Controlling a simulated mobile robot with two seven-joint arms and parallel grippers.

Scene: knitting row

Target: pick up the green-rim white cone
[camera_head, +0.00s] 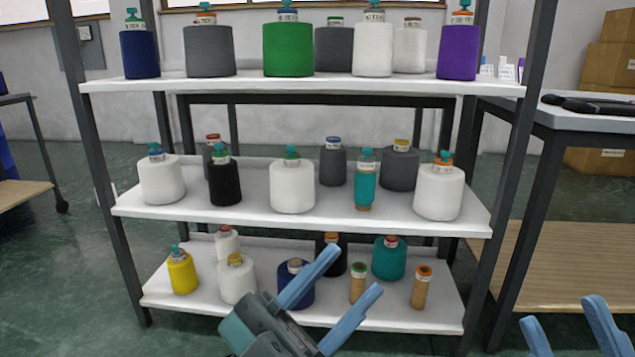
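The green-rim white cone (292,187) stands upright in the middle of the middle shelf, near its front, with a teal piece on top. My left gripper (354,270) is in front of the bottom shelf, lower and to the right of that cone. Its two blue fingers are spread with nothing between them, and it does not touch the cone. My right gripper (562,309) is at the lower right corner, away from the rack. Its fingers are apart and empty, and the rest of it is cut off.
On the middle shelf (250,222), a black cone (224,184) stands left of it and a teal narrow one (365,183) to the right. Blue-rim (161,183) and orange-rim (439,193) white cones stand farther out. The top shelf (300,86) overhangs. A table (590,120) stands right.

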